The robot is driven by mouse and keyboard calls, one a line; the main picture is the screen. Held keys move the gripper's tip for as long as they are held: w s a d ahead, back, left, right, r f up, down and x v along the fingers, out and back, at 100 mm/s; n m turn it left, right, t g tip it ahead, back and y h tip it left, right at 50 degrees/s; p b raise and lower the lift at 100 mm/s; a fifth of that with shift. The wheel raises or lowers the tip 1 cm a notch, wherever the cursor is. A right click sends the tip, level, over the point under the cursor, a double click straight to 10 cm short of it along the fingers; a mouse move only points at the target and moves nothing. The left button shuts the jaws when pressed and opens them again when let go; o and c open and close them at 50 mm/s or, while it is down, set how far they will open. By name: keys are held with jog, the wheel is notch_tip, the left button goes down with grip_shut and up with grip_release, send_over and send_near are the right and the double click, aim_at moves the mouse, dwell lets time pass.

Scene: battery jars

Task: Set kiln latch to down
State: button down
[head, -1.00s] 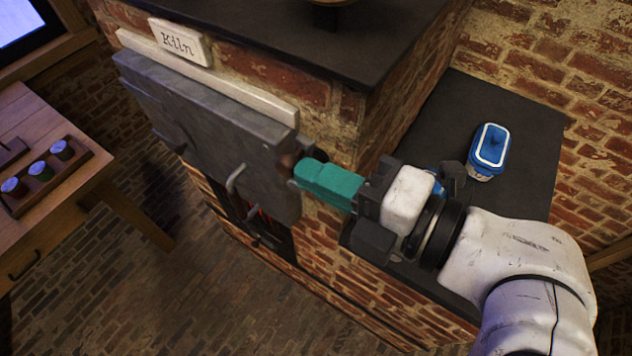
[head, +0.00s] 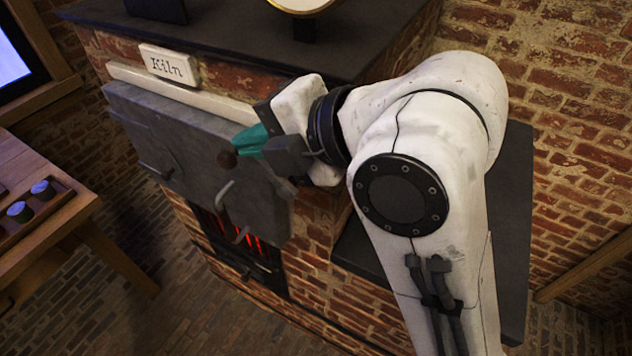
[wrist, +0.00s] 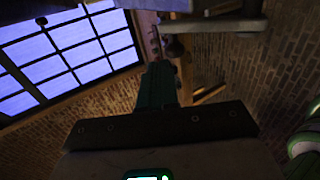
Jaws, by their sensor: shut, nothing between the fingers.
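The kiln (head: 330,205) is brick, with a "Kiln" sign (head: 168,65) above its grey metal door (head: 180,135). A dark brown round knob (head: 227,158), likely the latch's end, shows in front of the door's right part. The rest of the latch is hidden or hard to make out, so I cannot tell its setting. My gripper (head: 243,145) has teal fingers, shut and empty, right beside the knob at its upper right; I cannot tell whether they touch. In the wrist view the dark fingers (wrist: 157,88) point away, with no clear view of the latch.
A pale bar handle (head: 225,190) sits on the door below the knob. An opening with a red glow (head: 240,240) lies under it. A dark side ledge (head: 505,200) is partly behind my arm. A wooden table (head: 45,240) with jars stands at left.

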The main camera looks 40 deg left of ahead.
jog(key=shift+s+a+f+b, duration=0.15)
jog(key=shift+a+b, duration=0.25)
jog(key=shift+a, duration=0.2)
dwell(0.3)
jog(key=a+r, duration=0.3)
jog(key=r, duration=1)
jog(key=shift+s+a+r, duration=0.3)
jog(key=shift+s+a, duration=0.05)
jog(key=shift+s, duration=0.05)
